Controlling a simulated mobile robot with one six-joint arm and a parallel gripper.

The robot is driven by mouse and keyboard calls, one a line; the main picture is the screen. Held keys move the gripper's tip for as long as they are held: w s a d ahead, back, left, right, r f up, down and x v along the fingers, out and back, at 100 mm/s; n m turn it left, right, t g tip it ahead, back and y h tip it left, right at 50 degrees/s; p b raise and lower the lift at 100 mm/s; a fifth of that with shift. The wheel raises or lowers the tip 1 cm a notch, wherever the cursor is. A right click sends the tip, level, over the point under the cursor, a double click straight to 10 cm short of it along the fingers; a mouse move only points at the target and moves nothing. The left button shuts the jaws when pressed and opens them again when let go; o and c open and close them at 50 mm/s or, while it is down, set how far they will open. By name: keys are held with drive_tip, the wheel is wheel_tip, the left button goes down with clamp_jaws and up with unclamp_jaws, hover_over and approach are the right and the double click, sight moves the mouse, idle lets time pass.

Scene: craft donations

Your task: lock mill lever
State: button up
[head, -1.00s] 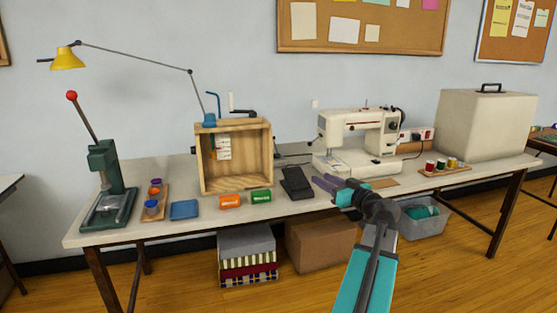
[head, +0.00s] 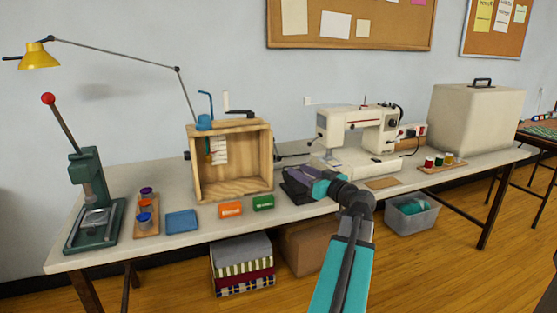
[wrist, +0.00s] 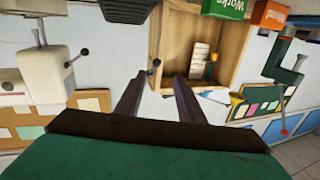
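No part is clearly marked as the mill. An open wooden box (head: 234,188) stands on the table, with a black lever (head: 240,113), a white upright handle and a blue fitting (head: 204,122) on top. A dark knob (head: 277,156) sticks out at its right side; it also shows in the wrist view (wrist: 155,64), beyond the fingertips. My gripper (head: 292,174) is right of the box, above the black pedal. In the wrist view my gripper (wrist: 156,79) has its two fingers apart with nothing between them. Whether any lever is locked cannot be told.
Orange (head: 231,210) and green (head: 263,203) small boxes lie in front. A sewing machine (head: 350,135) stands right of my gripper.

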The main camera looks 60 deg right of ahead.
sight(279, 157)
drive_tip(key=shift+s+d, duration=0.1)
drive_tip(key=shift+d, duration=0.05)
drive_tip(key=x, duration=1.3)
drive_tip(key=shift+d, duration=0.25)
